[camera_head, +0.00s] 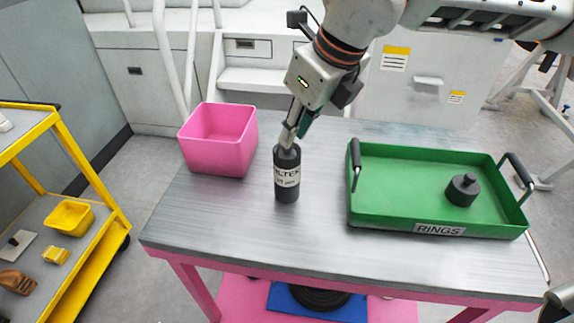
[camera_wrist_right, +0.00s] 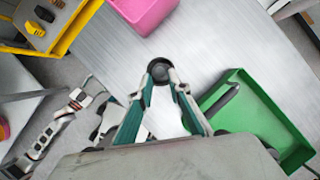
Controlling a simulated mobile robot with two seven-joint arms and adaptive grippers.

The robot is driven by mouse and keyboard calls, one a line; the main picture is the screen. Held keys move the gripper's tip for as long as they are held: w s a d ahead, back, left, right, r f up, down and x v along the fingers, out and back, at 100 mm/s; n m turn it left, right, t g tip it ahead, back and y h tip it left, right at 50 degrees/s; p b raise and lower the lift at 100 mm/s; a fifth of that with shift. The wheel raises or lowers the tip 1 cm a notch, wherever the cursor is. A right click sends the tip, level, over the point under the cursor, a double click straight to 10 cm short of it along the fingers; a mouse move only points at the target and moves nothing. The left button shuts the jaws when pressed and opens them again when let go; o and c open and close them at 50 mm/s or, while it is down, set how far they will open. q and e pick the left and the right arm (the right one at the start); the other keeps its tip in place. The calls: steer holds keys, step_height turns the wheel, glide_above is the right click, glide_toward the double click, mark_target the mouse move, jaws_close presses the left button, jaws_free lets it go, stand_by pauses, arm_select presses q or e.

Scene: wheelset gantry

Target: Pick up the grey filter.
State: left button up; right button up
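The grey filter (camera_head: 287,178) is a dark grey cylinder with a white label, upright on the metal table. My right gripper (camera_head: 292,142) comes down at a slant to the filter's top. In the right wrist view my right gripper (camera_wrist_right: 161,80) has its two teal-padded fingers apart, with the filter's round top (camera_wrist_right: 160,70) between or just beyond the tips. Whether the fingers press on it cannot be told. The filter's base seems to stand on the table.
A pink bin (camera_head: 219,141) stands left of the filter. A green tray (camera_head: 400,225) labelled RINGS stands at the right with a dark knobbed part (camera_head: 462,190) in it. The table (camera_head: 240,235) is bare in front. A yellow cart (camera_head: 75,150) is at the left.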

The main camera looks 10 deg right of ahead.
steer(key=x, duration=0.3)
jaws_close()
steer(key=shift+r, duration=0.1)
steer(key=shift+r, duration=0.1)
